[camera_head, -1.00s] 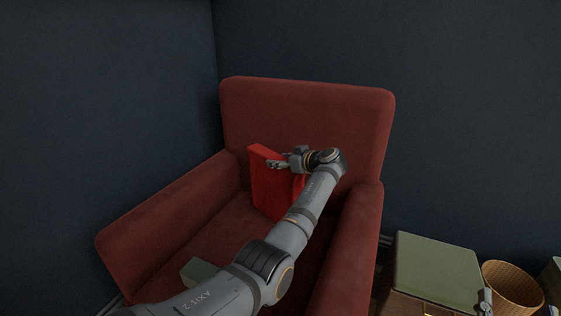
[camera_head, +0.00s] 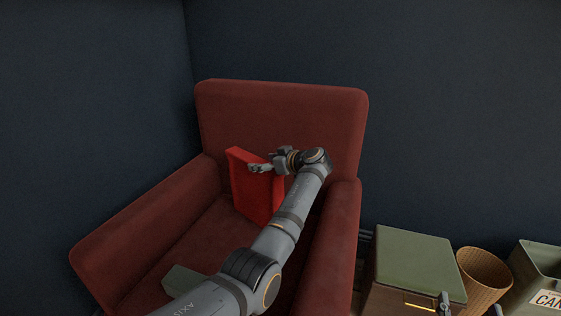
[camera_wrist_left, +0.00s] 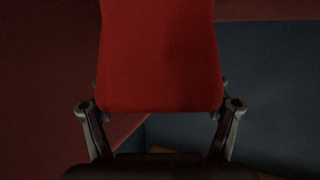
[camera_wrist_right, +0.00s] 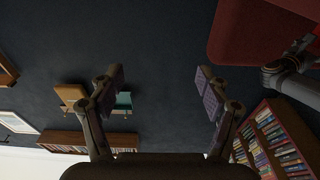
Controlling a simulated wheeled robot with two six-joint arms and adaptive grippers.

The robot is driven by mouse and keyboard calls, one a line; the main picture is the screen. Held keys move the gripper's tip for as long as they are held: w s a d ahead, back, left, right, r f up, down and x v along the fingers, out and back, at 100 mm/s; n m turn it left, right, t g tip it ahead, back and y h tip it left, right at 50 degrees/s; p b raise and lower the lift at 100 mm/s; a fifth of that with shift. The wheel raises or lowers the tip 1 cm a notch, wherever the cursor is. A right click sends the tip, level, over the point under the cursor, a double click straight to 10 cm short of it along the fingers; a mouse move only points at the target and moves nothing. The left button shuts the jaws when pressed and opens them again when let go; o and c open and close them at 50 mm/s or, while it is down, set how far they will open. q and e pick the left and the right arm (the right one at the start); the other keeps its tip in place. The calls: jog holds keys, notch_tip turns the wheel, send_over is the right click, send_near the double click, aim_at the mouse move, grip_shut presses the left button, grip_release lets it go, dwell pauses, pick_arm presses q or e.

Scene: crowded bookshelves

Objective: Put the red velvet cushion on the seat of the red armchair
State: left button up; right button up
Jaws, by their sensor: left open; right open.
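The red velvet cushion (camera_head: 252,190) stands upright and slightly turned on the seat (camera_head: 212,236) of the red armchair (camera_head: 290,115), near the backrest. My left gripper (camera_head: 258,168) is at the cushion's upper part, and my forearm hides the cushion's right side. In the left wrist view the cushion (camera_wrist_left: 160,55) reaches between the open fingers of my left gripper (camera_wrist_left: 160,118), with a gap on each side near its edge. My right gripper (camera_wrist_right: 160,92) is open and empty in the right wrist view.
A green-topped cabinet (camera_head: 418,258), a wicker basket (camera_head: 485,276) and a green bin (camera_head: 540,262) stand right of the armchair. Its armrests (camera_head: 150,225) flank the seat. A bookshelf (camera_wrist_right: 275,140) shows in the right wrist view. A grey-green block (camera_head: 186,279) shows at the seat's front.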

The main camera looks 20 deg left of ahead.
pick_arm(q)
jog(key=p+v, duration=0.1)
jog(key=v, duration=0.8)
jog(key=shift+s+d+p, duration=0.15)
jog(key=shift+d+p, duration=0.1)
jog(key=shift+p, duration=0.1)
pick_arm(e)
jog(key=s+f+g, duration=0.3)
jog(key=f+g, duration=0.1)
jog(key=f, duration=0.5)
jog(key=s+f+g, duration=0.4)
jog(key=f, duration=0.5)
jog(key=shift+a+g, duration=0.3)
jog(key=shift+a, duration=0.1)
